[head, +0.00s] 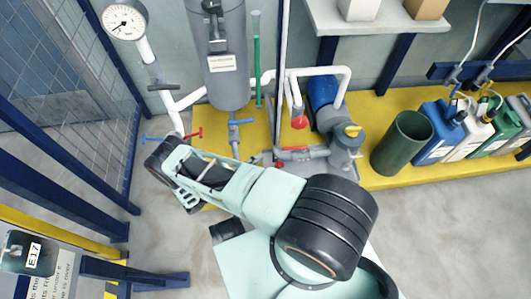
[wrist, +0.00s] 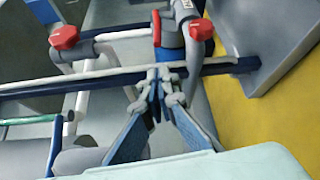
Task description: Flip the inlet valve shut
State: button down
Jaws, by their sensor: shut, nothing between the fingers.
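No label marks the inlet valve, so I cannot tell which handle it is. In the head view, a red lever (head: 194,133) and a blue lever (head: 152,139) sit on the left pipe near the end of my arm. Another blue lever (head: 241,122) is below the grey tank, and a red knob (head: 299,122) and a red handle (head: 295,148) are by the pump. My gripper (wrist: 160,75) is shut and empty in the wrist view. Its tips are in front of a dark blue bar (wrist: 100,82); contact is unclear. Two red knobs (wrist: 65,37) (wrist: 200,28) show beyond them.
A pressure gauge (head: 125,22) tops the left pipe beside the grey tank (head: 220,60). The blue pump (head: 323,92), a dark green bin (head: 402,143) and several canisters (head: 438,130) stand on the yellow platform (head: 375,105). Blue mesh fencing is at left; open floor lies at right.

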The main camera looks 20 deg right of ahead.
aim_at(295, 148)
jog(key=b+x, duration=0.1)
jog(key=x, duration=0.8)
